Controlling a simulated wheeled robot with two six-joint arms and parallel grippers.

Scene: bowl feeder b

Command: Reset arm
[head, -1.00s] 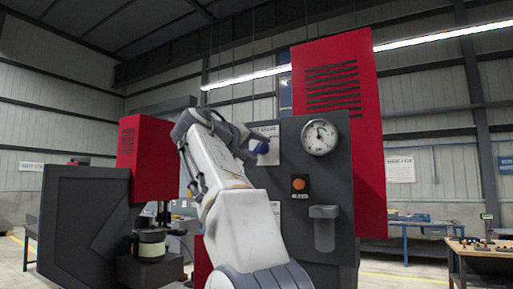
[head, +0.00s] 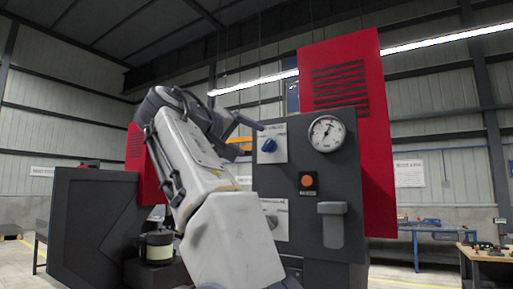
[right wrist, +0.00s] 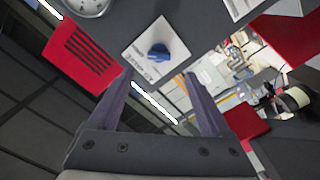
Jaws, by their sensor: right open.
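The arm in the head view is my right arm, raised in front of the machine. My right gripper (head: 243,122) is open and empty, to the left of and slightly above a blue knob (head: 269,145) on a white plate on the dark control panel. In the right wrist view the two fingers of the gripper (right wrist: 164,100) are spread with nothing between them. The blue knob (right wrist: 158,52) shows beyond the fingertips, apart from them. My left gripper is not in view.
The dark panel (head: 349,183) also carries a round gauge (head: 327,133), an orange button (head: 307,181) and a grey lever-like part (head: 332,224). A red slatted panel (head: 345,120) stands behind it. A dark cabinet (head: 88,230) and a small pot (head: 159,246) are at left.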

